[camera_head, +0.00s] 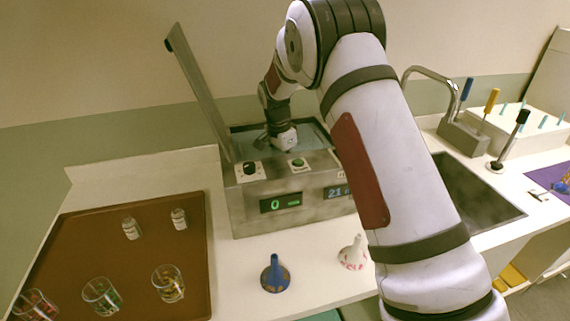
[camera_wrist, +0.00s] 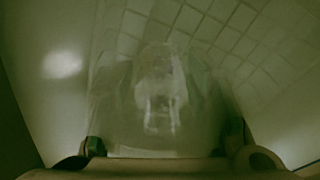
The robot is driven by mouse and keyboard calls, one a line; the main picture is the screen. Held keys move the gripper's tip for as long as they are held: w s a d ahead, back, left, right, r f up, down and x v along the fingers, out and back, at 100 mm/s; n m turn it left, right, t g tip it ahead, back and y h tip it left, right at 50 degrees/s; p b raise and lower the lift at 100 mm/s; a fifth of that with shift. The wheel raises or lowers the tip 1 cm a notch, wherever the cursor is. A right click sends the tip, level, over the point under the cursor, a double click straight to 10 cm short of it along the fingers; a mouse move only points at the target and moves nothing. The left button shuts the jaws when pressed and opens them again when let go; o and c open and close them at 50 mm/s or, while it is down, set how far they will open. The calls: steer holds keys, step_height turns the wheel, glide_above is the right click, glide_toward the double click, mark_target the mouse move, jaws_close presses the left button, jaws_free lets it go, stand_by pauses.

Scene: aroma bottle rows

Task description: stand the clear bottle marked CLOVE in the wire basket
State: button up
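My gripper (camera_head: 284,140) reaches down into the open-topped bath of a grey bench unit (camera_head: 245,205). In the wrist view a clear bottle (camera_wrist: 160,85) fills the middle, between the fingertips (camera_wrist: 165,142), which are closed against its sides. No CLOVE mark can be read on it. A pale grid (camera_wrist: 235,40), seemingly the wire basket, shows behind and below the bottle. I cannot tell whether the bottle touches the basket floor. In the head view the bottle and basket are hidden by the unit's walls and my gripper.
The unit's raised lid (camera_head: 198,95) stands left of my arm. A brown tray (camera_head: 90,240) holds two small bottles and several glasses. A blue-necked flask (camera_head: 275,275) and a white-and-red flask (camera_head: 353,253) stand in front. A sink (camera_head: 470,195) is at right.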

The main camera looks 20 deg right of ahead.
steer(key=r, duration=0.3)
steer(key=a+r+b, duration=0.1)
steer(key=r, duration=0.7)
steer(key=shift+s+a, duration=0.25)
steer(key=shift+s, duration=0.05)
steer(key=shift+s+r, duration=0.1)
steer(key=shift+r, duration=0.55)
steer(key=s+d+r+n+t+y, duration=0.1)
steer(key=s+r+n, duration=0.2)
steer(key=s+r, duration=0.5)
steer(key=s+d+r+n+t, duration=0.1)
steer(key=s+r+n, duration=0.3)
steer(key=s, duration=0.7)
steer(key=s+f+n+t, duration=0.2)
steer(key=s+n, duration=0.4)
steer(key=s, duration=1.4)
steer(key=shift+s+a+f+n+y, duration=0.25)
steer(key=shift+s+f+n+y, duration=0.1)
steer(key=shift+f, duration=0.15)
